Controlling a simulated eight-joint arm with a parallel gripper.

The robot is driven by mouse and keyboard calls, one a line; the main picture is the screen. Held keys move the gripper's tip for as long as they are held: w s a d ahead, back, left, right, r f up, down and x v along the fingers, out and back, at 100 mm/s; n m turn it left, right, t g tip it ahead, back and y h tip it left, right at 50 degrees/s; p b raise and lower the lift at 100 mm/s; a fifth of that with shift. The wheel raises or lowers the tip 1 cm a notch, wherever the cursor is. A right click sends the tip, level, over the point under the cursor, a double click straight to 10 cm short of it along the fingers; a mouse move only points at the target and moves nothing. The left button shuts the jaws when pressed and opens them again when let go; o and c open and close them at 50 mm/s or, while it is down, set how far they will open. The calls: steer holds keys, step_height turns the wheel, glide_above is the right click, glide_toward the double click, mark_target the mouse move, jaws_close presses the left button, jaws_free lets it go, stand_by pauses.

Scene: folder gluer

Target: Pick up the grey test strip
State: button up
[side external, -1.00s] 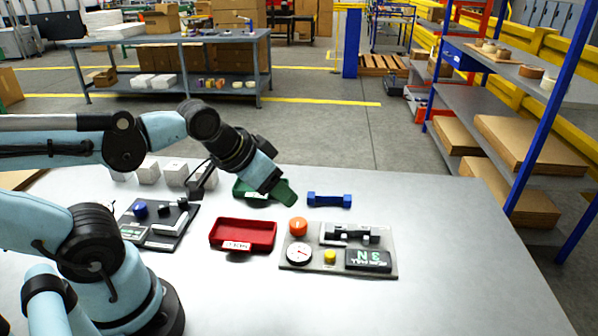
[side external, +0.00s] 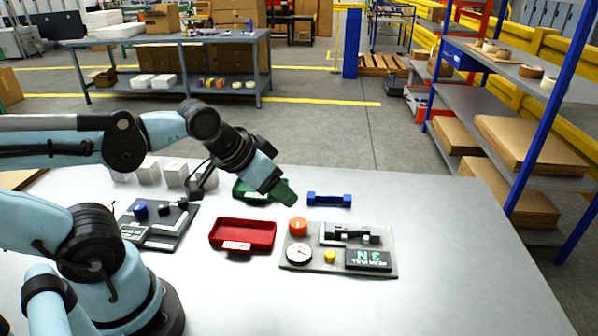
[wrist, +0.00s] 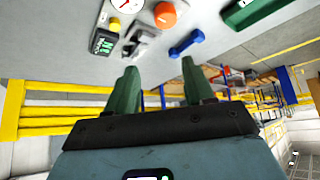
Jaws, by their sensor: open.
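I cannot make out a distinct grey test strip in either view. A grey test panel (side external: 300,262) carries a dark clamp-like fixture (side external: 350,234), a dial, an orange knob, a yellow button and a display with green characters; whether a strip lies in the fixture I cannot tell. The fixture also shows in the wrist view (wrist: 143,42). My gripper, with green fingers, is above the table near the green tray in the side view (side external: 284,194). In the wrist view my gripper (wrist: 158,68) has its fingers apart and nothing between them.
A red tray (side external: 243,246) stands left of the panel. A blue dumbbell-shaped part (side external: 329,200) lies behind it, also seen in the wrist view (wrist: 187,43). A green tray (side external: 243,193) is partly hidden by my gripper. A darker fixture board (side external: 180,233) and white blocks (side external: 175,174) are left. The table's right side is clear.

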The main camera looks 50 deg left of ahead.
steer(key=shift+o, duration=0.6)
